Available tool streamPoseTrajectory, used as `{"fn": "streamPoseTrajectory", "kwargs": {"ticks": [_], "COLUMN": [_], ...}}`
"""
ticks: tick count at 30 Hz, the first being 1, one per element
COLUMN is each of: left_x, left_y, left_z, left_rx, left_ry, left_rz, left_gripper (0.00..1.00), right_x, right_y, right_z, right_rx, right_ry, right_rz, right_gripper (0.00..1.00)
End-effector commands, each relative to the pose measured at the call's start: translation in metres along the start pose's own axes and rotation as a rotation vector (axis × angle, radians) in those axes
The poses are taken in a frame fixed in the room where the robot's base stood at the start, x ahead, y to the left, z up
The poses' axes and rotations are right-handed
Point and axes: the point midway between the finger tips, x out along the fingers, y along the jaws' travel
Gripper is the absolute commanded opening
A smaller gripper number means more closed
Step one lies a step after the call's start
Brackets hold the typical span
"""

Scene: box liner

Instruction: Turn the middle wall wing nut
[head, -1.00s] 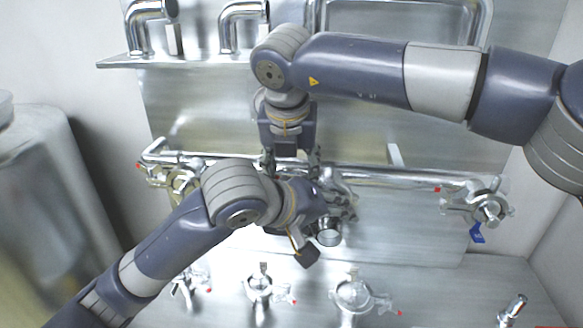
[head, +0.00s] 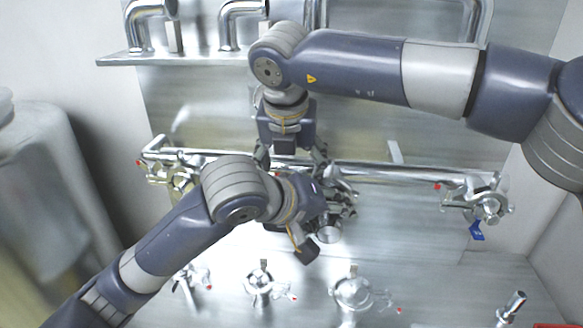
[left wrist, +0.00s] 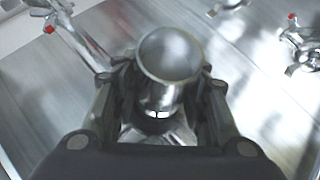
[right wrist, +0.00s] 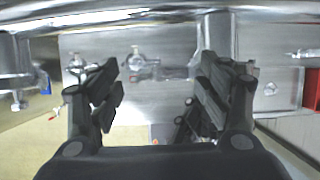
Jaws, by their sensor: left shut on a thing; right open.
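The middle wall fitting on the horizontal pipe is mostly hidden behind my grippers in the head view; its wing nut cannot be made out. A short round metal pipe stub (head: 329,233) shows just below my left gripper (head: 338,208). In the left wrist view the same stub (left wrist: 170,60) stands between the fingers of my left gripper (left wrist: 165,105), which is shut on it. My right gripper (head: 291,160) hangs from above, just left of and above the left one. In the right wrist view the right gripper (right wrist: 158,95) is open, with nothing between its fingers.
A horizontal pipe (head: 400,176) runs along the wall, with a left clamp (head: 172,178) and a right clamp (head: 487,207). Several clamped fittings, one at the lower middle (head: 352,292), stand on the lower surface. A tank (head: 45,200) is at the left. My arms crowd the middle.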

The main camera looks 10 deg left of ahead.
Motion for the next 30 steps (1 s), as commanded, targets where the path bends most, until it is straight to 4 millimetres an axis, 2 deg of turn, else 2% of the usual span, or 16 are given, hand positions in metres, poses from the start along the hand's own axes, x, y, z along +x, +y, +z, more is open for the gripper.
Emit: {"fn": "streamPoseTrajectory", "kwargs": {"ticks": [5, 12, 18, 23, 30], "left_x": [-0.001, 0.0, -0.001, -0.001, -0.001], "left_y": [0.0, 0.0, 0.0, 0.001, 0.001], "left_z": [-0.002, -0.001, -0.001, -0.001, -0.001], "left_rx": [-0.004, -0.003, -0.003, -0.002, -0.002], "left_ry": [0.004, 0.003, 0.003, 0.003, 0.002], "left_rz": [-0.001, 0.0, 0.001, 0.001, 0.002], "left_gripper": [0.02, 0.02, 0.02, 0.02, 0.02], "right_x": [-0.011, -0.048, -0.072, -0.08, -0.081], "right_y": [0.0, 0.0, -0.001, -0.001, -0.001], "right_z": [0.001, 0.001, 0.0, -0.001, -0.001], "right_rx": [0.001, 0.001, 0.001, 0.0, 0.0], "right_ry": [-0.004, -0.004, -0.001, 0.0, 0.0], "right_rz": [0.002, 0.002, 0.001, 0.001, 0.0], "right_gripper": [0.72, 0.72, 0.72, 0.72, 0.72]}}
